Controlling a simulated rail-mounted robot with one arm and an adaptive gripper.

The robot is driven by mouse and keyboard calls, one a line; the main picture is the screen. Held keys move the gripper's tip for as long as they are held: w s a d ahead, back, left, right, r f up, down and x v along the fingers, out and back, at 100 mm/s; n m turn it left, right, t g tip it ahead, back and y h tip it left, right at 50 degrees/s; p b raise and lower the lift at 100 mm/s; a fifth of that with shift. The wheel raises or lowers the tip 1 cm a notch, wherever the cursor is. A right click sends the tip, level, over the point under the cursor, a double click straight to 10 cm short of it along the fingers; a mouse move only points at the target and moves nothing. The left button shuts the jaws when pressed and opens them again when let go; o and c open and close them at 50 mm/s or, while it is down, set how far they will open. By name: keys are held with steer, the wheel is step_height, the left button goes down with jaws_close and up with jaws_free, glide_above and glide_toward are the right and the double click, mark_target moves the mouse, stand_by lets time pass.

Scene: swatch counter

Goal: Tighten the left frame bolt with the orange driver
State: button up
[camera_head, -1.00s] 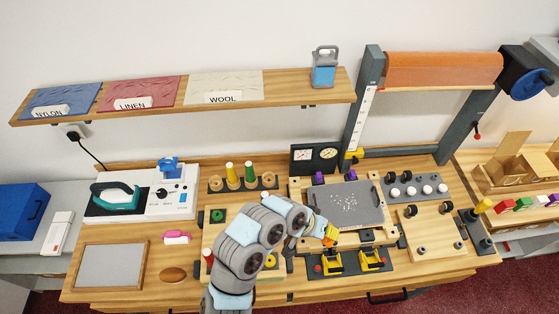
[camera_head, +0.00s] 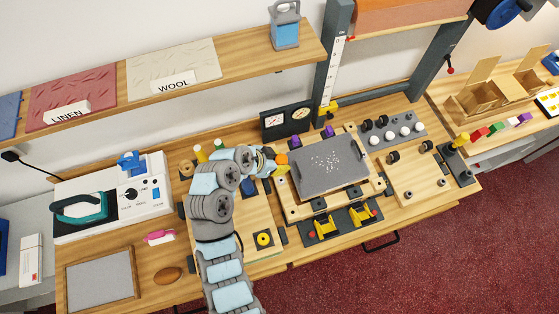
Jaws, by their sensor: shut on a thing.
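My gripper (camera_head: 272,163) is at the left edge of the wooden frame (camera_head: 290,211), beside the grey speckled plate (camera_head: 330,163). It is shut on the orange driver (camera_head: 282,159), whose small orange part shows at the gripper's end. A yellow piece shows just below the orange. The driver's tip is too small to make out. I cannot pick out the left frame bolt; the arm and gripper cover part of the frame's left side. I cannot tell whether the driver touches anything.
Two purple knobs (camera_head: 328,131) stand at the frame's back edge, and yellow clamps (camera_head: 324,227) at its front. A dial box (camera_head: 287,121) stands behind. A board with dark rollers and pegs (camera_head: 418,172) lies right. An iron (camera_head: 82,206) and a grey panel (camera_head: 100,281) are left.

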steer(key=shift+f+b, duration=0.5)
steer(key=shift+f, duration=1.55)
step_height(320, 180, down, 2)
steer(key=shift+f+b, duration=0.2)
steer(key=shift+b, duration=0.9)
steer(key=shift+f+b, duration=0.1)
steer(key=shift+b, duration=0.7)
steer(key=shift+w+f+b, duration=0.1)
steer(key=shift+f+b, duration=0.65)
steer(key=shift+b, duration=0.75)
steer(key=shift+b, duration=0.35)
